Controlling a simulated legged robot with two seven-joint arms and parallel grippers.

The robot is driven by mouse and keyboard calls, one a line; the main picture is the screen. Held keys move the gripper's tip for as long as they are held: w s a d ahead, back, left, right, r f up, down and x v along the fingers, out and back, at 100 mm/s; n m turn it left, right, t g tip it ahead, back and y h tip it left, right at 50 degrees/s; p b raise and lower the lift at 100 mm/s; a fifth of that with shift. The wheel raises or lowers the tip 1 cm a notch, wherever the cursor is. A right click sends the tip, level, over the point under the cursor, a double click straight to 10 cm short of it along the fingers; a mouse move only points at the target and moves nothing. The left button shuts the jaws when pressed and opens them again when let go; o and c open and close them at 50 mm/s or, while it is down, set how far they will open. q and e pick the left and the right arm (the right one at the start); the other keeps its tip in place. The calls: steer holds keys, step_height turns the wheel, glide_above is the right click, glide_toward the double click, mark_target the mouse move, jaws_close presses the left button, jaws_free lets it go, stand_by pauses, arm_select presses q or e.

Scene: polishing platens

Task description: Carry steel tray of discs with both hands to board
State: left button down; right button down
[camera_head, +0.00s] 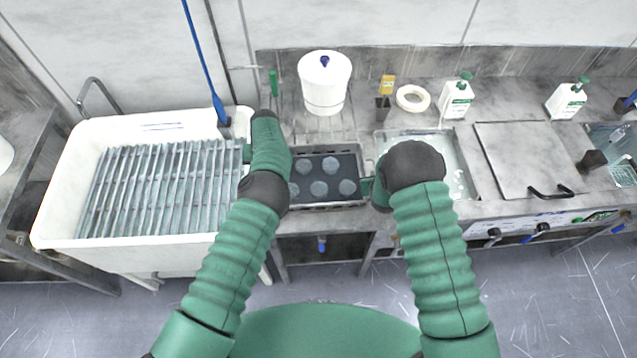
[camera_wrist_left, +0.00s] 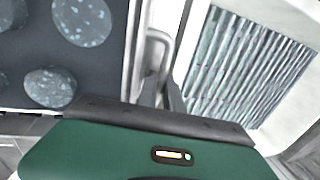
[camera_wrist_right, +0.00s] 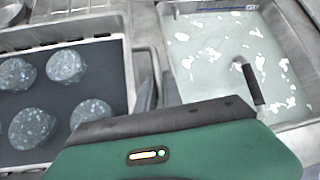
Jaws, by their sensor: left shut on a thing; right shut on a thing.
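The steel tray (camera_head: 330,203) has a dark liner and holds several grey speckled discs (camera_head: 319,188). It sits at the middle of the steel counter, between my two arms. My left gripper (camera_head: 252,153) is shut on the tray's left handle, which shows as a steel loop in the left wrist view (camera_wrist_left: 158,50). The tray looks level. I cannot tell whether it touches the counter. No board is clearly identifiable.
A white sink with a slatted rack (camera_head: 160,190) stands left of the tray. A water basin (camera_head: 455,165) lies close on the right, then a lidded unit (camera_head: 528,158).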

arm_select(q)
steer(key=c, duration=1.6)
jaws_free()
steer(key=shift+d+f, duration=0.15)
steer(key=shift+f, duration=0.05)
arm_select(e)
steer(key=c, duration=1.6)
jaws_free()
steer(key=shift+a+f, duration=0.1)
steer(key=shift+a, duration=0.4)
arm_select(q)
steer(key=shift+o, duration=0.6)
arm_select(e)
steer(key=shift+o, duration=0.6)
steer(key=shift+d, duration=0.1)
steer(key=shift+d, duration=0.1)
steer(key=shift+d, duration=0.15)
arm_select(q)
step_height(320, 180, up, 12)
steer(key=d, duration=0.2)
steer(key=shift+w+f, duration=0.15)
steer(key=shift+f, duration=0.05)
arm_select(e)
steer(key=d+v, duration=0.1)
steer(key=v, duration=1)
steer(key=shift+s+a+r, duration=0.25)
steer(key=shift+s+a, duration=0.05)
steer(key=shift+a, duration=0.15)
